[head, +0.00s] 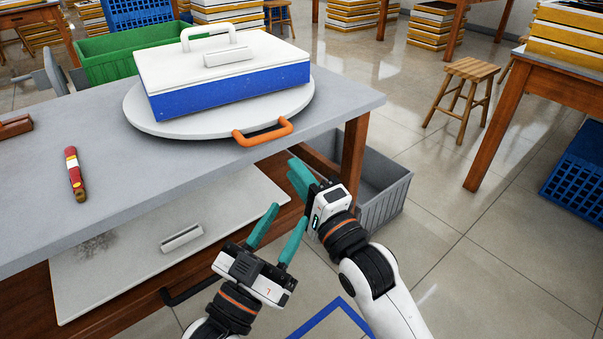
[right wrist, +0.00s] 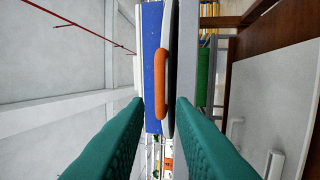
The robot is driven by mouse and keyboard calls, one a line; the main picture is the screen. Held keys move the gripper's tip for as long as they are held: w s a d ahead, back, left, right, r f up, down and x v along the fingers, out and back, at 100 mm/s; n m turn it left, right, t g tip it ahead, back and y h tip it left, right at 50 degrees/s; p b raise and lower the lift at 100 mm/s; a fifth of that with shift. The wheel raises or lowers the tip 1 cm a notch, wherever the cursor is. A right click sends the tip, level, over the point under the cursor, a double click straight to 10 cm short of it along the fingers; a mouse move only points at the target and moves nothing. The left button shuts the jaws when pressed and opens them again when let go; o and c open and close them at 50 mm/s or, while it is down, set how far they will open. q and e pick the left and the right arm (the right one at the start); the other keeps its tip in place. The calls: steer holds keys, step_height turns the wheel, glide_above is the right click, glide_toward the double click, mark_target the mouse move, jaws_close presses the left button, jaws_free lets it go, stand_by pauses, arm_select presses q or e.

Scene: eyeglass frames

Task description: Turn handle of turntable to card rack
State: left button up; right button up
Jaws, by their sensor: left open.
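The turntable (head: 190,129) is a round light-grey disc on the grey table, with an orange handle (head: 268,136) on its near edge, facing my arms. A white-and-blue lidded box (head: 230,93) sits on the disc. My right gripper (head: 297,172) is just off the table's front edge, below and right of the handle. In the right wrist view its teal fingers are apart and empty, and the handle (right wrist: 161,85) shows ahead between them, not touched. My left gripper (head: 288,216) is lower, open and empty, in front of the table. I cannot identify a card rack.
A red-and-yellow stick (head: 75,174) and a brown wooden piece (head: 15,127) lie on the table's left part. A lower shelf holds a white panel (head: 140,255). A grey crate (head: 375,185) stands under the table's right end. A green crate (head: 115,58) is behind.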

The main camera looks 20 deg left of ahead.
arm_select(q)
steer(key=shift+w+f, duration=0.15)
steer(key=shift+f, duration=0.25)
arm_select(e)
steer(key=shift+s+d+f, duration=0.1)
steer(key=shift+s+d, duration=0.15)
steer(key=shift+c, duration=0.2)
